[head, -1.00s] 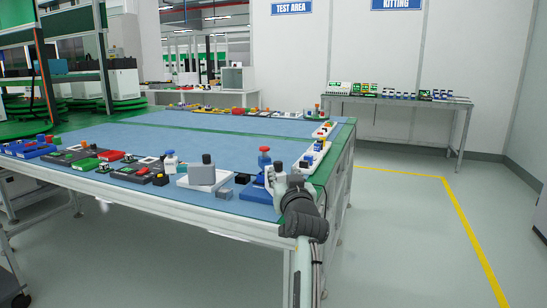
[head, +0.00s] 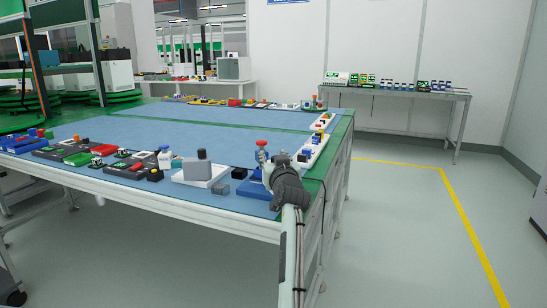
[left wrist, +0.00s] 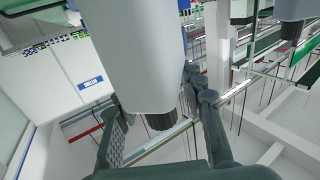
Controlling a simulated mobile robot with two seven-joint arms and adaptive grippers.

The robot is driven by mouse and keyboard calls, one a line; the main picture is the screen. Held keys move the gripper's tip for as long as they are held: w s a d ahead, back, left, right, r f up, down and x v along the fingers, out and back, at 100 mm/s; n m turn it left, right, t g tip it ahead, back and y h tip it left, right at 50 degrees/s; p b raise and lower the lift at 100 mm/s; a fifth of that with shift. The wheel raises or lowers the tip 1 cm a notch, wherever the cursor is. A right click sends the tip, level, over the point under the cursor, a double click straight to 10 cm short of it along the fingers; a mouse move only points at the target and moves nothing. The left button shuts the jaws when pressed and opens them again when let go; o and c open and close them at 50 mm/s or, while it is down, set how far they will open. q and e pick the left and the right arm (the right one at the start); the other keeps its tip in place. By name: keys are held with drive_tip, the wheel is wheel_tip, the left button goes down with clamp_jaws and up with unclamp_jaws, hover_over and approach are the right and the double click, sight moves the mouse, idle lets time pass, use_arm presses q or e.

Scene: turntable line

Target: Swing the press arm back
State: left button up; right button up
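A small device with a blue base (head: 254,190) and a red knob (head: 262,143) on a pale upright stands at the near right corner of the table in the head view. I cannot make out its press arm as a separate part. My left gripper (head: 269,168) is right beside the upright and partly covers it. In the left wrist view my left gripper (left wrist: 158,112) has its fingers well apart. A large pale grey rounded body (left wrist: 135,55) with a dark end fills the space at the fingertips; I cannot tell whether it touches them. My right gripper is not in view.
A white base with a grey block (head: 197,172) stands left of the blue base, with a small grey block (head: 220,189) between. White trays of parts (head: 312,152) line the right table edge. The blue table middle (head: 220,125) is clear. A bench (head: 395,92) stands behind.

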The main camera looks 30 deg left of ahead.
use_arm(q)
clamp_jaws()
drive_tip(key=shift+w, duration=0.1)
idle(0.5)
